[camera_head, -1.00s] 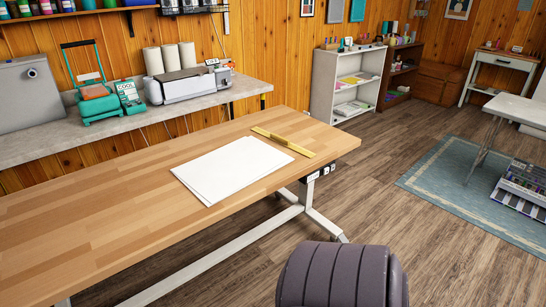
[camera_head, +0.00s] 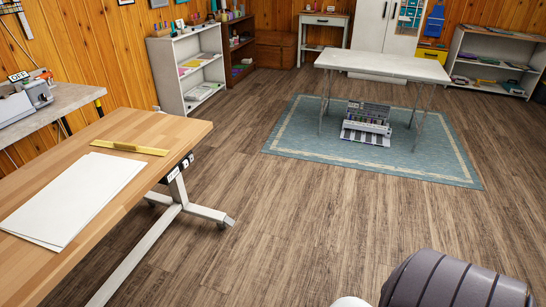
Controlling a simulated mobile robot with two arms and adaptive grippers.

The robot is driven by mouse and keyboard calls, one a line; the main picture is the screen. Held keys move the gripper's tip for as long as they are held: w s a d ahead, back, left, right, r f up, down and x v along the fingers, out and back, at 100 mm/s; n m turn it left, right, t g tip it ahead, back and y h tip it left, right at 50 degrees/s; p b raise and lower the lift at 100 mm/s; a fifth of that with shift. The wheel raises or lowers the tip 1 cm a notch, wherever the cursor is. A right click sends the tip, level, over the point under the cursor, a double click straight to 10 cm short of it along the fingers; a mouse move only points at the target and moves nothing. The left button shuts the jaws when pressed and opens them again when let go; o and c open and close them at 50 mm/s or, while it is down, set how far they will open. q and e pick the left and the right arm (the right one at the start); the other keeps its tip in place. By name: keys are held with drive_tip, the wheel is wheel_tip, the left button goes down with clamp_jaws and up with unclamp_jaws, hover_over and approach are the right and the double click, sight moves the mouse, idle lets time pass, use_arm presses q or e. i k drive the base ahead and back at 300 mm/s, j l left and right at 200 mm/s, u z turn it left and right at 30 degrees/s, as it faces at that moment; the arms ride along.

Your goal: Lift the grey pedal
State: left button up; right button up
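I cannot make out a grey pedal for certain in the head view. A grey and white machine (camera_head: 368,121) with a row of dark and light strips along its front sits on the blue rug under a white table; a pedal cannot be told apart there. Neither of my grippers is in view. A dark grey, ribbed rounded shape fills the bottom right corner, close to the camera.
The white table (camera_head: 385,65) stands on thin legs over the blue rug (camera_head: 290,137). A wooden desk (camera_head: 180,130) with white sheets (camera_head: 75,197) and a yellow ruler (camera_head: 129,147) is at left. Open wooden floor (camera_head: 265,215) lies between desk and rug.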

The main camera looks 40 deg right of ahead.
sight(228, 220)
drive_tip(key=z, duration=1)
drive_tip(key=i+l+u, duration=0.15)
drive_tip(key=u, duration=0.3)
drive_tip(key=i+l+u, duration=0.25)
drive_tip(key=u, duration=0.2)
drive_tip(key=i, duration=0.1)
